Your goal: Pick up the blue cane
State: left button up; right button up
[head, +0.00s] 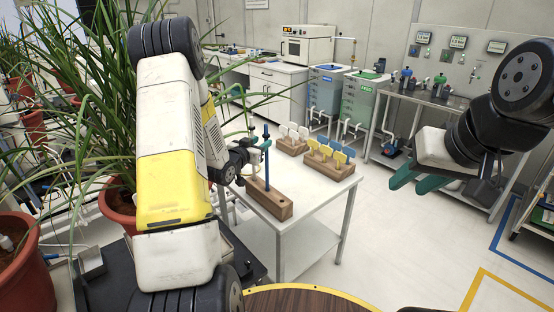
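The blue cane (267,170) stands upright in a long wooden block (277,207) at the near left part of the white table. My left gripper (263,145) is at the upper part of the cane, with its teal fingertips beside or around the shaft. They look small and partly overlap the cane, so I cannot tell whether they touch it or are closed on it. My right gripper (416,180) is in the air right of the table, with its teal fingers apart and nothing between them.
On the white table (316,195), two more wooden blocks hold white tags (292,144) and yellow and blue tags (330,160). Potted plants with long leaves (118,205) crowd the left. A metal bench (430,97) stands behind my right arm. The floor right of the table is clear.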

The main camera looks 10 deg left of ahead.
pick_arm(q)
jog(key=w+d+f+t, duration=0.1)
jog(key=w+d+f, duration=0.1)
jog(key=w, duration=0.5)
jog(key=shift+f+h, duration=0.4)
jog(key=shift+f, duration=0.5)
grip_shut()
